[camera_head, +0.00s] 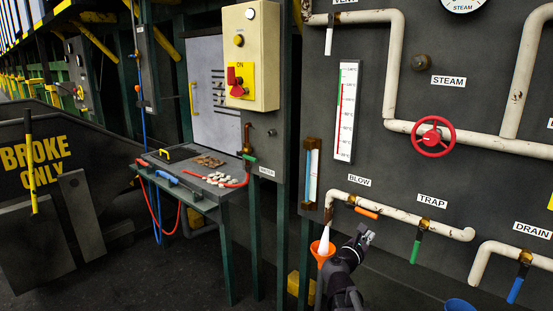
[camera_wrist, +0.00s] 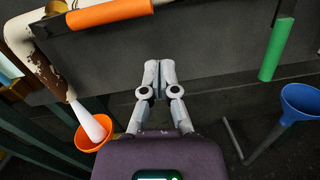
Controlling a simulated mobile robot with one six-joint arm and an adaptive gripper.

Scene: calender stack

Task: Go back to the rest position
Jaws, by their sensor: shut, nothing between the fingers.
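My gripper (camera_head: 365,234) is in front of the dark panel, just right of the orange funnel (camera_head: 322,249) in the head view. In the wrist view my gripper (camera_wrist: 158,66) points at the dark panel, its fingers together with nothing between them. A white steam plume comes from the blow pipe (camera_head: 329,213) down into the orange funnel, which also shows in the wrist view (camera_wrist: 94,139). The orange blow handle (camera_head: 366,213) lies nearly along its pipe, above the gripper. My gripper touches none of these that I can see.
The green trap handle (camera_head: 415,251) hangs right of my gripper. A blue funnel (camera_wrist: 304,102) stands lower right, and a blue drain handle (camera_head: 515,290) hangs farther right. A red handwheel (camera_head: 433,136) sits above. A small table (camera_head: 228,203) with tools stands left; dark floor lies between.

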